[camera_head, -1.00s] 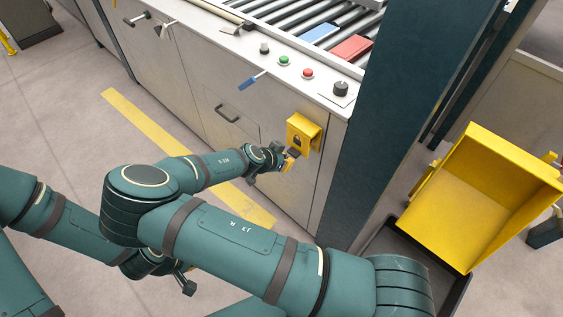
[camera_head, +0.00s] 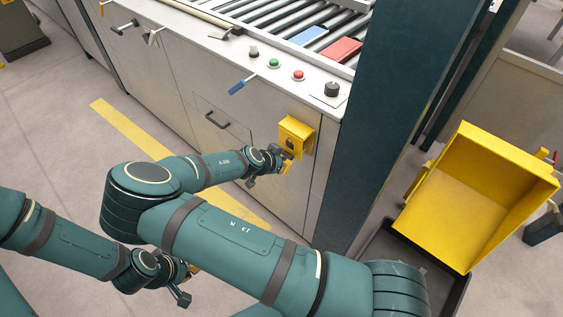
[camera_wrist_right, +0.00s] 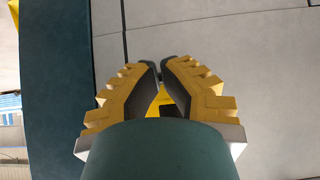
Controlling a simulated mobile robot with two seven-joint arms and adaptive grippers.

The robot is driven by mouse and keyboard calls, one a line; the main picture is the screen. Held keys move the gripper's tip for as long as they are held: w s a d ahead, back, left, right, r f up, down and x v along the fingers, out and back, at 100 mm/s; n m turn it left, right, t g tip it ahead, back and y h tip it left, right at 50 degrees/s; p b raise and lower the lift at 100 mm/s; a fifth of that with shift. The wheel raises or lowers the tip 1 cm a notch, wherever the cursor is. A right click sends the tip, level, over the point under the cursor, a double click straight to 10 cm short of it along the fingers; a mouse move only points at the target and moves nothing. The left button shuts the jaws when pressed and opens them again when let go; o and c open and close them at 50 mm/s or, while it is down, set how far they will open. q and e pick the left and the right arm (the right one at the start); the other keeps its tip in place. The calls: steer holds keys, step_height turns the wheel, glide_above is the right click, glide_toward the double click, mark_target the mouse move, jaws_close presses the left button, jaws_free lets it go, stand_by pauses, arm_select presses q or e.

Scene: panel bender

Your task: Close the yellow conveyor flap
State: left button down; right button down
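The yellow flap (camera_head: 296,136) sits on the light front panel of the machine, near its right corner. Its upper part stands out from the panel, and a dark rounded mark shows on its face. My right gripper (camera_head: 286,163) is just below the flap, very close to it; whether they touch cannot be told. In the right wrist view, my right gripper's fingertips (camera_wrist_right: 161,65) nearly meet, with a narrow gap and some yellow between them. No clear hold shows.
Rollers (camera_head: 290,20) carry blue and red pieces.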

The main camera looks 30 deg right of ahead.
steer(key=shift+d+r, duration=0.2)
steer(key=shift+r+p, duration=0.5)
steer(key=shift+r, duration=0.15)
steer(key=shift+f, duration=0.1)
